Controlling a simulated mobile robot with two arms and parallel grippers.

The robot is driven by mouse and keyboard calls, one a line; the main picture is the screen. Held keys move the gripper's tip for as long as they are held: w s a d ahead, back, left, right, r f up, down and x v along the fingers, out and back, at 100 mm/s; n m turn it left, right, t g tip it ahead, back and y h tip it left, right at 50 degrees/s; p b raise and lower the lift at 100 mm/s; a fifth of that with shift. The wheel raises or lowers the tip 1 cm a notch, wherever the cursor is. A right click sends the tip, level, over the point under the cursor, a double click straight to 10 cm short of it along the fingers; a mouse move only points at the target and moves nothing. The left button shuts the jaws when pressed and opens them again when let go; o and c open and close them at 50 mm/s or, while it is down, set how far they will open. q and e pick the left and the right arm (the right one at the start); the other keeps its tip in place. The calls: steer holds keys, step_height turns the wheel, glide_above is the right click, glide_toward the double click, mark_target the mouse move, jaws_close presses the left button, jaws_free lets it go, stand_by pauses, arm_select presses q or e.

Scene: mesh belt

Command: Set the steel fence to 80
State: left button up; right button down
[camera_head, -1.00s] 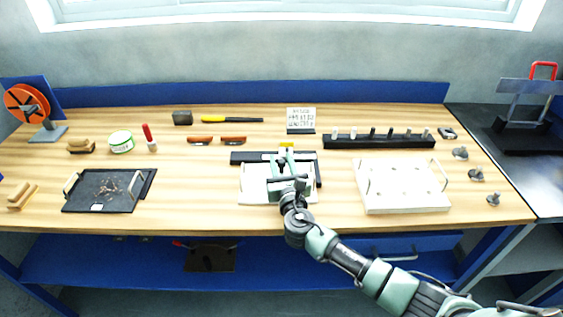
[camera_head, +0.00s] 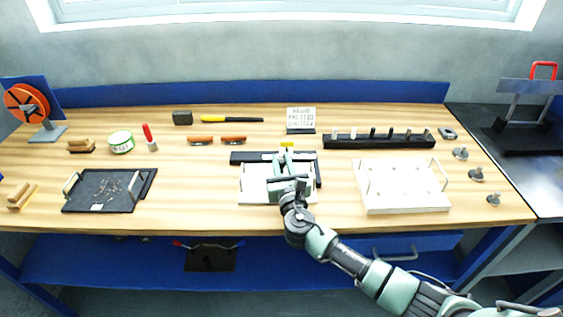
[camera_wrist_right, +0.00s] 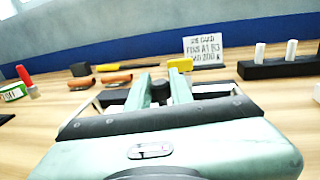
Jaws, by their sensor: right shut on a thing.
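A white board (camera_head: 250,190) with a black rail (camera_head: 243,157) along its far edge and a dark bar down its right side lies at the middle front of the bench. My right gripper (camera_head: 285,156) reaches over this board, its fingers pointing at the rail. In the right wrist view the two green fingers (camera_wrist_right: 160,88) are around a small dark part at the fence. The gripper body hides most of the steel fence, and I cannot read any scale or its setting. My left gripper is not in view.
A yellow piece (camera_head: 287,144) and a lettered card (camera_head: 301,119) stand behind the rail. A black peg rack (camera_head: 380,142) and a white plate with handles (camera_head: 403,202) are to the right. A dark tray (camera_head: 85,200) is at left. Bare wood lies between.

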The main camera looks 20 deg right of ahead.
stand_by(0.6)
steer(key=shift+s+d, duration=0.15)
steer(key=shift+d, duration=0.4)
steer(key=shift+s+d, duration=0.15)
steer(key=shift+d, duration=0.4)
steer(key=c, duration=1.3)
jaws_free()
steer(key=shift+o, duration=0.2)
steer(key=shift+s+a+f, duration=0.1)
steer(key=shift+s+f, duration=0.05)
steer(key=shift+s, duration=0.4)
steer(key=s, duration=0.6)
steer(key=shift+s+a, duration=0.35)
steer(key=shift+s, duration=0.05)
